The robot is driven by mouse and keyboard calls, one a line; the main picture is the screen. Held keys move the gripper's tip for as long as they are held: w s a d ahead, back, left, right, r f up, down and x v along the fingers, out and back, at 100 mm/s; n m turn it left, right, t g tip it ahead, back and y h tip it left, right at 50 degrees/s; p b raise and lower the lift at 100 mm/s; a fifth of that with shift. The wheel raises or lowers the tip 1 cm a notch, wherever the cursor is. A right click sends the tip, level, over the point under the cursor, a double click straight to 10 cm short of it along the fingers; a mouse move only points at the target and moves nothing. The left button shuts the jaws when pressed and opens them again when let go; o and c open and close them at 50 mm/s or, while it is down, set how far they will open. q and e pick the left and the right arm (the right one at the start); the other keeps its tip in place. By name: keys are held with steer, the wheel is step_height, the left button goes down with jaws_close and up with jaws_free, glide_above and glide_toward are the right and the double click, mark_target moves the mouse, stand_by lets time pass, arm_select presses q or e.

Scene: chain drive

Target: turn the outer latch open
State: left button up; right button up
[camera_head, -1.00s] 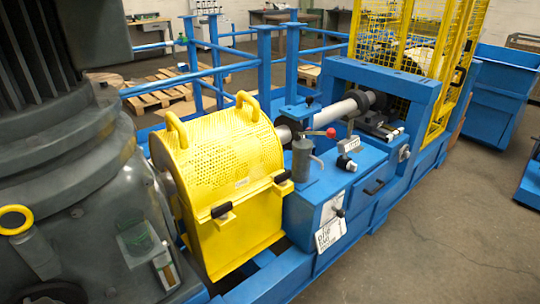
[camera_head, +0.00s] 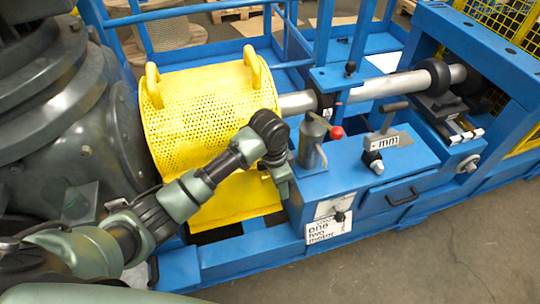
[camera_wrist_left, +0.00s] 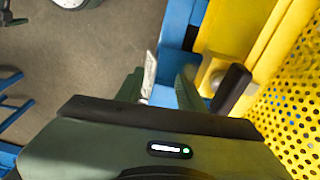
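The yellow perforated guard (camera_head: 205,110) stands over the shaft, with a lifting handle at each end. In the left wrist view a black latch handle (camera_wrist_left: 232,88) sits on the guard's yellow edge (camera_wrist_left: 225,35), tilted. My left gripper (camera_head: 283,186) hangs at the guard's front right corner and hides the latch there in the head view. In the left wrist view my left gripper (camera_wrist_left: 162,76) has its fingers apart with the latch just to their right, outside the gap. My left arm hides the guard's other front latch. My right gripper is not in view.
Right of the guard, the blue bench (camera_head: 385,175) carries a grey can (camera_head: 311,145), a red-knobbed lever (camera_head: 337,132) and a block marked "mm" (camera_head: 388,140). A white sign (camera_head: 324,229) hangs on its front. The floor (camera_head: 420,262) in front is clear.

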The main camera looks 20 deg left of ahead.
arm_select(q)
steer(key=shift+m+y, duration=0.4)
steer(key=shift+y, duration=0.1)
steer(key=w+a+r, duration=0.1)
steer(key=w+r, duration=0.1)
steer(key=w+a+r, duration=0.2)
steer(key=r, duration=0.1)
steer(key=w+a+r, duration=0.2)
steer(key=shift+w+r, duration=0.15)
steer(key=shift+r, duration=0.15)
steer(key=shift+w+a+r+g, duration=0.2)
steer(key=shift+w+g, duration=0.05)
steer(key=shift+g, duration=0.05)
steer(key=shift+f, duration=0.25)
step_height(320, 180, down, 7)
steer(key=shift+p, duration=0.35)
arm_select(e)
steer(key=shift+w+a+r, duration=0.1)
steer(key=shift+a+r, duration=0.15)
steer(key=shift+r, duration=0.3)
arm_select(q)
steer(key=shift+c, duration=0.4)
jaws_close()
